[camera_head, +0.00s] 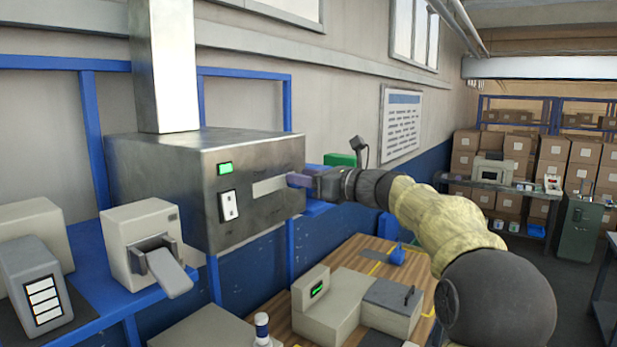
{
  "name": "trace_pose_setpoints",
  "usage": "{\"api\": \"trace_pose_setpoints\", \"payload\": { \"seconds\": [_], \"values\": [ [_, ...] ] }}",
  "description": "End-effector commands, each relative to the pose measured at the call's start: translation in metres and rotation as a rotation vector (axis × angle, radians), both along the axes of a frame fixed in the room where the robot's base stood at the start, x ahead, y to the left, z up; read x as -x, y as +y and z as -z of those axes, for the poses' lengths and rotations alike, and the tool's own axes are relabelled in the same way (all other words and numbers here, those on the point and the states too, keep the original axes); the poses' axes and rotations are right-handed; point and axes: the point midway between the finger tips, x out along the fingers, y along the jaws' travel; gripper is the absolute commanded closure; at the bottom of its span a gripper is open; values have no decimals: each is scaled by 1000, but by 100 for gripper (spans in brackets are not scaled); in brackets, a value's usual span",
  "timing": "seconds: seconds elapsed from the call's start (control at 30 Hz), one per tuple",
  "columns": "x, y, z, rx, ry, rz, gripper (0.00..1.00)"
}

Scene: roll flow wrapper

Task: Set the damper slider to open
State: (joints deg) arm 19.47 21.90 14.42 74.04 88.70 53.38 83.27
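A grey metal box (170,190) with a tall square duct (163,65) rising from its top stands at the left of the head view. Its front face carries a small green display (225,168), a white switch plate (229,205) and a pale horizontal strip (268,186), which may be the damper slider's track. My gripper (300,180) is at the right end of this strip, close to the box's front right edge. A purplish part shows at its tip; I cannot tell whether this is a finger or the slider's knob. Contact and the finger gap are not clear.
Blue frame posts (91,140) and a blue bench (100,300) with beige machines (140,240) lie left. Below my arm is a wooden table (370,255) with a beige device (335,305). A green box (340,159) is behind my gripper. Shelves of cartons stand far right.

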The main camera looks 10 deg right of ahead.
Motion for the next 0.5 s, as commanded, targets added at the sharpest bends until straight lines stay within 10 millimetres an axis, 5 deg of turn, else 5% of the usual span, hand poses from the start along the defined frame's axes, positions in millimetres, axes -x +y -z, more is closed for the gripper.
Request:
{"api": "trace_pose_setpoints", "payload": {
  "seconds": [0.27,0.5],
  "values": [
    [4,-4,2,1,1,-2,55],
    [29,-30,5,2,-2,-1,55]
  ]
}}
